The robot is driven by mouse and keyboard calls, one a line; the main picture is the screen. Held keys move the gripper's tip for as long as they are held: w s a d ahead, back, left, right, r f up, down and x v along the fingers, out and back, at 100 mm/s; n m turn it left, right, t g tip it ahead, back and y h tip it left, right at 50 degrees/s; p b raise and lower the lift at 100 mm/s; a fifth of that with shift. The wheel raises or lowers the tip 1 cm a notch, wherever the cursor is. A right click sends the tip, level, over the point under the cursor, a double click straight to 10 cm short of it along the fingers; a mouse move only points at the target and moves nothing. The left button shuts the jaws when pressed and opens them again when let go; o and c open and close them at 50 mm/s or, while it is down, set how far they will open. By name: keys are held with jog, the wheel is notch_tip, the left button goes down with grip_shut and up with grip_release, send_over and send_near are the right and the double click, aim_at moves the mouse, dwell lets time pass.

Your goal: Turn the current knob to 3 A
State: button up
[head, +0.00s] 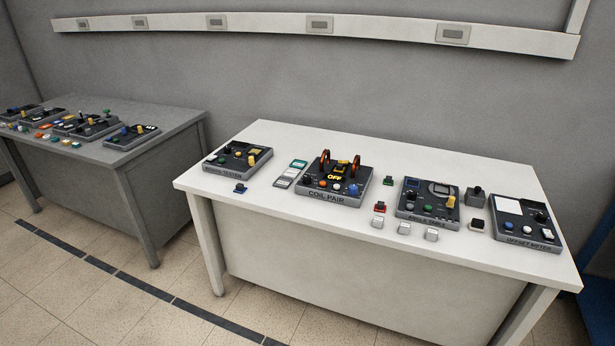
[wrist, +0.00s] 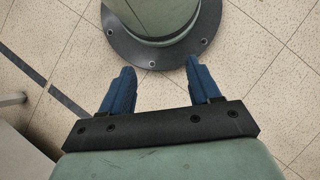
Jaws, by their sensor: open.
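The white table (head: 290,206) carries several dark instrument boxes. The box labelled COIL PAIR (head: 360,199) stands left of the middle, with two orange-and-black coils (head: 341,172) and a lit yellow display reading OFF. Small knobs sit along its front, among them a blue one (head: 352,190); which is the current knob I cannot tell. My gripper (wrist: 160,85) shows only in the wrist view. Its two blue fingers are wide apart and empty, above the tiled floor and my round base. It is away from the table top.
A box with a yellow part (head: 257,159) is at the table's left end. Another box (head: 427,201) and the OFFSET METER box (head: 527,222) stand to the right. Small loose blocks lie between them. A grey table (head: 160,128) with more boxes stands at left. Floor in front is clear.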

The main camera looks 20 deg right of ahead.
jog(key=w+a+r+t, duration=0.1)
jog(key=w+r+t, duration=0.15)
jog(key=w, duration=0.95)
jog(key=w+r+t+y, duration=0.15)
jog(key=w+r, duration=0.25)
jog(key=w, duration=0.8)
jog(key=w+a+r+t, duration=0.1)
jog(key=w+r+t, duration=0.2)
jog(key=w, duration=1)
jog(key=w+r+t+y, duration=0.1)
jog(key=w+r+t, duration=0.5)
jog(key=w+r, duration=2.45)
jog(key=n+g+y, duration=0.1)
jog(key=n+g, duration=0.3)
jog(key=n, duration=0.8)
send_near(307, 177)
jog(key=x, duration=0.8)
jog(key=shift+w+f, duration=0.2)
jog(key=shift+f, duration=0.05)
